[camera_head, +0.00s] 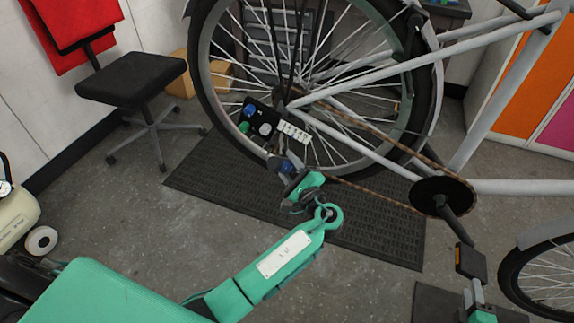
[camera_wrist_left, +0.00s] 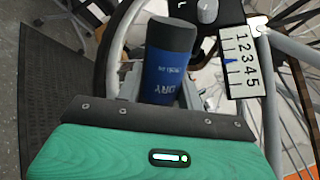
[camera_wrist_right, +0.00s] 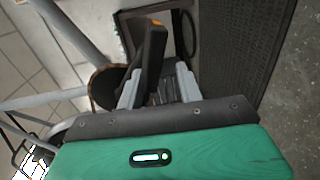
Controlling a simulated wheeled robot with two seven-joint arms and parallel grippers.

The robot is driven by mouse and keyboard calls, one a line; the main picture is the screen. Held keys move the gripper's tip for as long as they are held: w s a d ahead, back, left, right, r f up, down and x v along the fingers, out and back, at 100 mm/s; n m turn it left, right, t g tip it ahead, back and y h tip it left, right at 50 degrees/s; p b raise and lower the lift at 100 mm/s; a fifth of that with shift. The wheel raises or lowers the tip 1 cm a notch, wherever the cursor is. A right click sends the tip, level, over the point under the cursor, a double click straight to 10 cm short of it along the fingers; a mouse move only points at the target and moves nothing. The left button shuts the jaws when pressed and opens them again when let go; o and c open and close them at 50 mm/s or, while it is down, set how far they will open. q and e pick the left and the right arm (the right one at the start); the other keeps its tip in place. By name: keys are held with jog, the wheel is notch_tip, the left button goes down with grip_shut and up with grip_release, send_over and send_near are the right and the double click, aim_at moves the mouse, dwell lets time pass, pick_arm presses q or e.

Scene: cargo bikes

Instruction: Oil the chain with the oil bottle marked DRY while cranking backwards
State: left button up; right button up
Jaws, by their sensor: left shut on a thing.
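The blue oil bottle (camera_wrist_left: 168,62) with a dark cap is marked DRY and sits between the fingers of my left gripper (camera_head: 287,166). This gripper is shut on the bottle beside the rear wheel, close to the lower chain run. The brown chain (camera_head: 385,197) runs from the rear hub (camera_head: 281,97) to the dark chainring (camera_head: 428,192). The crank arm (camera_head: 455,222) points down to the pedal (camera_head: 470,261). My right gripper (camera_wrist_right: 157,88) has its fingers apart on both sides of the pedal (camera_wrist_right: 155,58); a firm grip does not show.
A black panel with coloured knobs (camera_head: 253,127) and a number strip (camera_head: 294,133) stand near the hub. Wheel spokes and frame tubes are close to my left gripper. A dark mat (camera_head: 220,190) lies below. A black stool (camera_head: 130,80) stands at left.

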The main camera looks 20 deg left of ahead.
aim_at(471, 267)
jog(key=shift+o, duration=0.8)
jog(key=shift+w+m+t, duration=0.45)
jog(key=shift+w+m, duration=0.55)
jog(key=shift+w, duration=0.95)
jog(key=shift+w+m+t, duration=0.45)
jog(key=shift+w+m, duration=0.55)
jog(key=shift+w, duration=0.95)
jog(key=shift+c, duration=0.2)
grip_shut()
